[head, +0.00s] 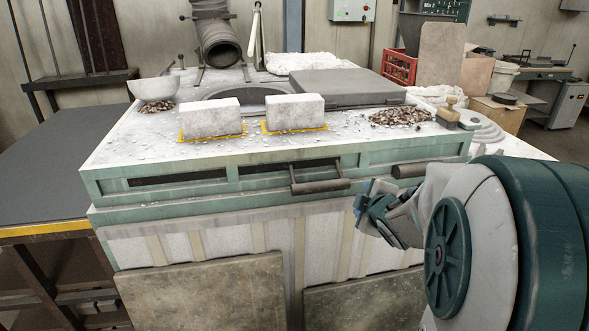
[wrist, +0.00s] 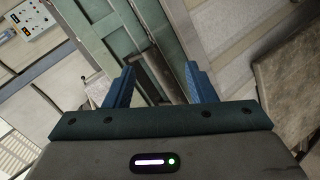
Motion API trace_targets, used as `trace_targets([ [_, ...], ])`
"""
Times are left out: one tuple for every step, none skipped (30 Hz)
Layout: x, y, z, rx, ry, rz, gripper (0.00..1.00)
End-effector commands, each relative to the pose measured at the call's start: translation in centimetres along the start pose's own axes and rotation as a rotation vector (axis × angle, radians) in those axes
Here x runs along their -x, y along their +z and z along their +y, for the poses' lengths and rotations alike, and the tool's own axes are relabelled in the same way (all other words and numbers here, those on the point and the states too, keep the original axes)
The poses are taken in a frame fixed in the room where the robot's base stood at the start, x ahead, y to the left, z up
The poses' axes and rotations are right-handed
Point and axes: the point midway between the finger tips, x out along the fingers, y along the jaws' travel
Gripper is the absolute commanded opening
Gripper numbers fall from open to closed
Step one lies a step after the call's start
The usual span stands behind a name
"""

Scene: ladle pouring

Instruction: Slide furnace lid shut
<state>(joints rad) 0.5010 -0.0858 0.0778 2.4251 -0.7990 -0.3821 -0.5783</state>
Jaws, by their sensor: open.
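The furnace lid (head: 335,88) is a flat grey slab on top of the furnace bench, right of the round furnace opening (head: 243,97). The opening is at least partly uncovered, with its front edge hidden behind white blocks. Two dark bar handles are on the bench front: a left one (head: 320,186) pulled out on arms, and a right one (head: 415,169) near my wrist. My gripper (head: 376,214) is open in front of the bench, below and between these handles. In the wrist view its blue fingers (wrist: 160,82) stand apart, with a dark bar (wrist: 150,85) showing between them; I cannot tell whether it touches.
Two white blocks (head: 210,117) (head: 295,112) stand on yellow-marked spots at the bench front. A white bowl (head: 153,88), stone chips (head: 400,116) and a brush (head: 447,112) lie on top. A dark table (head: 45,165) stands left. Stone panels (head: 205,290) lean against the bench front.

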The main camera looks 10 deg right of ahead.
Motion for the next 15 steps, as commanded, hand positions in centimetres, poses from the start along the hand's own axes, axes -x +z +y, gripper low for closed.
trace_targets([
  [-0.8,0.4,-0.1,0.062,0.014,0.051,0.50],
  [-1.1,0.4,0.0,0.102,0.025,0.087,0.50],
  [-1.4,0.3,0.0,0.154,0.039,0.137,0.50],
  [-1.6,0.3,-0.1,0.191,0.049,0.175,0.50],
  [-1.7,0.2,-0.2,0.226,0.061,0.214,0.50],
  [-1.8,0.1,-0.3,0.268,0.076,0.264,0.50],
  [-1.8,0.1,-0.4,0.298,0.088,0.300,0.50],
  [-1.8,0.0,-0.6,0.324,0.098,0.335,0.50],
  [-1.7,-0.1,-0.8,0.354,0.112,0.379,0.50],
  [-1.6,-0.1,-0.9,0.374,0.122,0.409,0.50],
  [-1.5,-0.2,-1.1,0.392,0.132,0.437,0.50],
  [-1.3,-0.3,-1.2,0.410,0.143,0.470,0.50],
  [-1.2,-0.3,-1.3,0.421,0.151,0.489,0.50],
  [-1.1,-0.4,-1.4,0.431,0.157,0.507,0.50],
  [-0.9,-0.4,-1.5,0.439,0.164,0.525,0.50],
])
